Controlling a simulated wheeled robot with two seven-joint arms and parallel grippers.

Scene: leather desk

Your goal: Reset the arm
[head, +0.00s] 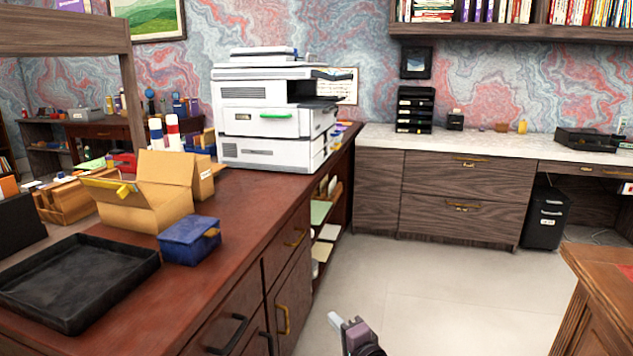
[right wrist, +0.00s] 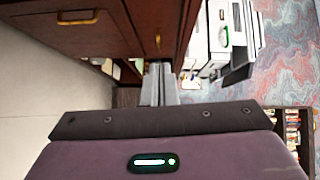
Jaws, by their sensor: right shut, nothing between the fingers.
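My right gripper (head: 342,324) shows at the bottom middle of the head view, over the pale floor to the right of the red-brown desk (head: 285,190). It is shut and empty. In the right wrist view its two grey fingers (right wrist: 158,84) lie together, pointing away from the camera, with no object between them. The desk's drawer fronts are above and to the left of the fingers in that view. My left gripper is not in view.
On the desk are a black tray (head: 75,282), a blue box (head: 189,240), an open cardboard box (head: 150,197) and a white printer (head: 275,115). Another wooden desk (head: 600,285) stands at the right edge. The floor (head: 420,290) between them is clear.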

